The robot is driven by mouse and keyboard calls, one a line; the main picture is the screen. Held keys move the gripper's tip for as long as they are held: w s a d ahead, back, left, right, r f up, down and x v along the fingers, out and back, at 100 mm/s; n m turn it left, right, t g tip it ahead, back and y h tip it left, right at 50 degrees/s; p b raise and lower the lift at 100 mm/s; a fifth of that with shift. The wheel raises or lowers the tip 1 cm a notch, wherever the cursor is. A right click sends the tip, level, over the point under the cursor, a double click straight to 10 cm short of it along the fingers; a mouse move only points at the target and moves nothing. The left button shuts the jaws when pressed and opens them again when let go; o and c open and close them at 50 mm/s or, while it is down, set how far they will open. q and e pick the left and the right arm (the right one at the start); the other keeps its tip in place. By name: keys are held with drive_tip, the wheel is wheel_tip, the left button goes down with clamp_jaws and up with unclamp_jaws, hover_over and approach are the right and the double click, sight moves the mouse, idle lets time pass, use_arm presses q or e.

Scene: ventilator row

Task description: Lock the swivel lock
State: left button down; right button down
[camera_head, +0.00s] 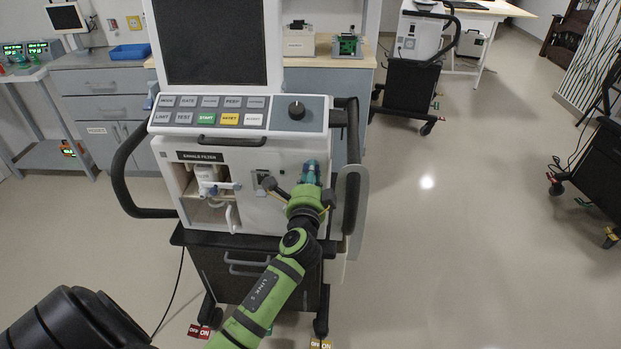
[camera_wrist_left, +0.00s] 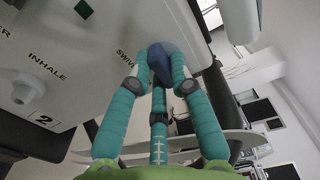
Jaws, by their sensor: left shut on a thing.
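The ventilator (camera_head: 262,170) stands in the middle of the head view, with its front panel facing me. The swivel lock (camera_wrist_left: 157,64) is a dark blue knob on the white panel in the left wrist view, beside lettering that starts "SWIV". My left gripper (camera_head: 311,174) is at the right side of the ventilator's front. In the left wrist view its teal fingers (camera_wrist_left: 158,78) are closed around the knob, one on each side. In the head view the fingers and green wrist hide the knob. Its exact turn angle cannot be told. My right gripper is not in view.
An "INHALE" port (camera_wrist_left: 27,90) is on the panel in the left wrist view. A black side handle (camera_head: 350,165) curves close to my left gripper. The floor to the right (camera_head: 470,200) is clear.

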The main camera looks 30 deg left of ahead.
use_arm(q)
drive_tip(key=shift+n, duration=0.6)
drive_tip(key=c, duration=1.1)
unclamp_jaws()
drive_tip(key=v, duration=1.2)
drive_tip(key=shift+r, duration=0.1)
